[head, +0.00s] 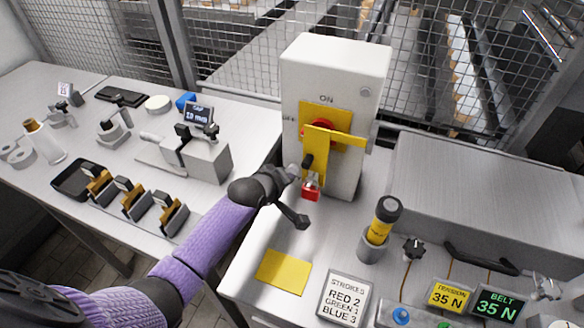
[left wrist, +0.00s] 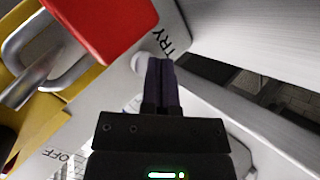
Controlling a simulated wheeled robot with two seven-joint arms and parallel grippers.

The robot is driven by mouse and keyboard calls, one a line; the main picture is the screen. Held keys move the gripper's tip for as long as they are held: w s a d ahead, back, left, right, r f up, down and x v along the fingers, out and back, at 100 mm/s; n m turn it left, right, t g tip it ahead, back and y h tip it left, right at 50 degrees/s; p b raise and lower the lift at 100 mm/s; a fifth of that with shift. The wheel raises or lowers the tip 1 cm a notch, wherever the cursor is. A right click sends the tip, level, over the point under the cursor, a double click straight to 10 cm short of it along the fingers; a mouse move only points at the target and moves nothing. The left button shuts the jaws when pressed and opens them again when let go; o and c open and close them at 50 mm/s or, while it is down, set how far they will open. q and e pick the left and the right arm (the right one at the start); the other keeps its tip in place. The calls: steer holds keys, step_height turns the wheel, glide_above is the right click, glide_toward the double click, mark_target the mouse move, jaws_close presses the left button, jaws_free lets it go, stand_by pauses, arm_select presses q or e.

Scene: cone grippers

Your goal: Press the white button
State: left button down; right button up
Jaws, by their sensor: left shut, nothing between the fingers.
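A white round button (left wrist: 141,62) shows in the left wrist view on the face of the switch box, beside the letters "TRY". My left gripper (left wrist: 161,65) is shut and empty, its fingertips at the right side of the button; I cannot tell whether they touch it. In the head view my left gripper (head: 294,173) is at the lower left of the grey switch box (head: 347,80), and the button cannot be made out there. A red padlock (head: 311,192) hangs close by; it also shows large in the left wrist view (left wrist: 105,25).
A yellow switch handle (head: 340,138) sits on the box above the padlock. A yellow and black cylinder (head: 383,220) stands to the right. A yellow sheet (head: 283,272) and a "STROKES" card (head: 345,298) lie in front. Tools and gauges cover the left table (head: 120,200).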

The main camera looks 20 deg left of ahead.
arm_select(q)
steer(key=shift+s+r, duration=0.15)
steer(key=shift+s, duration=0.2)
steer(key=s+p, duration=0.3)
steer(key=shift+s+d+p, duration=0.1)
steer(key=shift+s+p, duration=0.1)
steer(key=shift+p, duration=0.1)
steer(key=shift+s+p, duration=0.5)
steer(key=shift+s, duration=0.3)
